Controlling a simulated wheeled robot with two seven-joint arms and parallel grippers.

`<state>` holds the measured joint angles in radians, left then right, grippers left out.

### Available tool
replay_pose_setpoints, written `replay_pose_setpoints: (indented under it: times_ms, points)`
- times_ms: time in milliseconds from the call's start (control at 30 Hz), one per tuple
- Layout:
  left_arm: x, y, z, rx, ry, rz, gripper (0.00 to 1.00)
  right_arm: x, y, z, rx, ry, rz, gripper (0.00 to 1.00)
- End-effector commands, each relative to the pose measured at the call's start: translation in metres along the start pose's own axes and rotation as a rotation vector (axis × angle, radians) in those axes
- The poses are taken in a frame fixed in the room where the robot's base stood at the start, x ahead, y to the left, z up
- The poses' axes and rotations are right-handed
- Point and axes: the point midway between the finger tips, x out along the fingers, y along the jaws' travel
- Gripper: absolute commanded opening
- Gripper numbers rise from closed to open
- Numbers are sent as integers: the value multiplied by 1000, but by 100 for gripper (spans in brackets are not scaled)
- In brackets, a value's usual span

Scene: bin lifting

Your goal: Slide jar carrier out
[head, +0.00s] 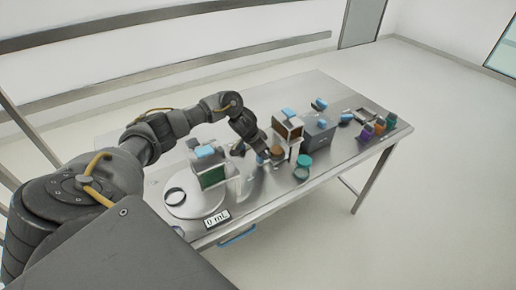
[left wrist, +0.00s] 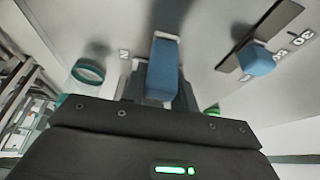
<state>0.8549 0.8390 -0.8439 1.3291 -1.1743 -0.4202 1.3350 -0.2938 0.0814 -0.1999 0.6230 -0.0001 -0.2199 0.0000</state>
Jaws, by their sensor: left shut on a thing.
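My left arm reaches in from the left of the head view, and my left gripper (head: 263,156) is low over the middle of the table. In the left wrist view the gripper is shut on a blue handle (left wrist: 163,66). What the handle belongs to is mostly hidden by the gripper, so I cannot tell for sure that it is the jar carrier. A brown jar top (head: 277,150) shows just right of the gripper. A white-framed box with a brown front (head: 287,130) and a blue handle on top stands behind it. My right gripper is not in view.
A white and green unit (head: 212,177) and a round white plate (head: 190,208) are on the left. A teal-rimmed jar (head: 301,173) stands near the front edge. A grey box (head: 318,137) and coloured cups (head: 379,126) are on the right. The back left tabletop is clear.

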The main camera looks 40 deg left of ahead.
Motion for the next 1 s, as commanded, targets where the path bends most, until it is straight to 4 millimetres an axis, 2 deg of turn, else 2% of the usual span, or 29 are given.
replay_pose_setpoints:
  times_ms: [67,100,267,533,667,1000]
  points:
    - [-1,-1,-2,-1,5,-2,0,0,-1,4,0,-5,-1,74]
    - [-1,-1,-2,-1,6,-2,30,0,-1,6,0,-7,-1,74]
    - [-1,-2,0,-2,5,-2,51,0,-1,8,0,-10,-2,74]
    - [-2,-2,0,-2,4,-2,51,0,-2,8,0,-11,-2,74]
    - [-10,-2,0,-1,5,-2,51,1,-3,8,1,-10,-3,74]
    - [-75,-3,0,0,9,-3,51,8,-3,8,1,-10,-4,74]
